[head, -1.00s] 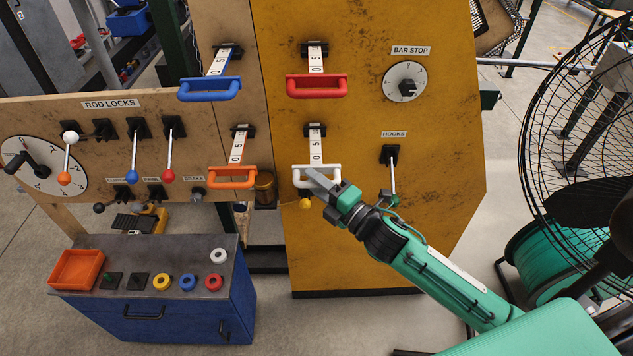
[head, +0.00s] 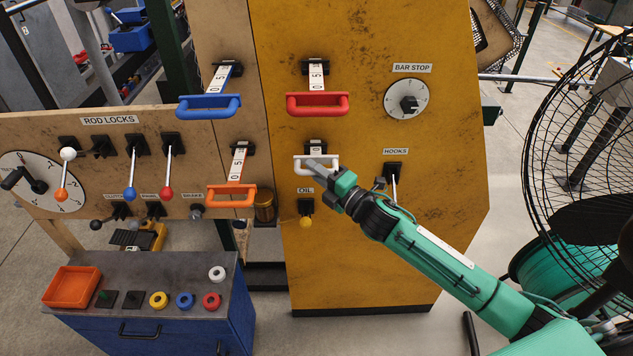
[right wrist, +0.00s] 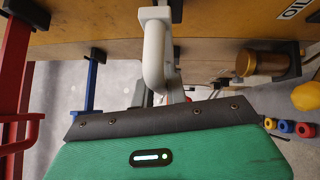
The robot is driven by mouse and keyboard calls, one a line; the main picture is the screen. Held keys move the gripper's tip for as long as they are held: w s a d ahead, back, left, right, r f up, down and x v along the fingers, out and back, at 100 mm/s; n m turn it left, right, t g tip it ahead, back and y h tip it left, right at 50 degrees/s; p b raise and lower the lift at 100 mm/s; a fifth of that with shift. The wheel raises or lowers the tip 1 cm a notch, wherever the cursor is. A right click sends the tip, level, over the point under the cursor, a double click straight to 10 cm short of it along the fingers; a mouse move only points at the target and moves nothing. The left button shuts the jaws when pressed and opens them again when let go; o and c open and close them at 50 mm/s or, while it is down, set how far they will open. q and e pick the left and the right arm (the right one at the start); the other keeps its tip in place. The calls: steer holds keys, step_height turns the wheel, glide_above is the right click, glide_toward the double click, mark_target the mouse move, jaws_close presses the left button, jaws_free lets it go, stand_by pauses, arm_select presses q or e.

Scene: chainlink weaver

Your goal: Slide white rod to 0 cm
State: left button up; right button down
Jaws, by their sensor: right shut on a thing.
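The white rod's handle (head: 302,160) sits on the yellow panel below the red rod's handle (head: 317,104). Only a short piece of its scale strip (head: 316,147) shows between handle and black socket, with a 0 on it. My right gripper (head: 318,167) is shut on the white handle at its right part. In the right wrist view the white handle (right wrist: 155,55) runs down from the panel into the gripper; the fingertips are mostly hidden behind my green gripper body. My left gripper is not in view.
The blue handle (head: 209,107) and orange handle (head: 231,197) stick out to the left. The hooks lever (head: 394,180) is close to the right of my gripper, and the yellow oil knob (head: 306,221) is below. A fan cage (head: 580,130) stands at right.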

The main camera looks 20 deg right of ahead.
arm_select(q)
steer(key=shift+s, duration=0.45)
arm_select(e)
steer(key=shift+w+d+r, duration=0.15)
steer(key=c, duration=1.4)
jaws_free()
steer(key=shift+w, duration=0.15)
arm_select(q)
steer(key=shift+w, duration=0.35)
arm_select(e)
steer(key=shift+s+d+f+b, duration=0.25)
steer(key=shift+s+f+b, duration=0.1)
steer(key=shift+s, duration=0.2)
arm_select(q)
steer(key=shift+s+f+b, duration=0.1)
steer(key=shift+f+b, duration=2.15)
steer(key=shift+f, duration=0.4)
arm_select(e)
steer(key=v, duration=1.2)
steer(key=shift+s+d, duration=0.2)
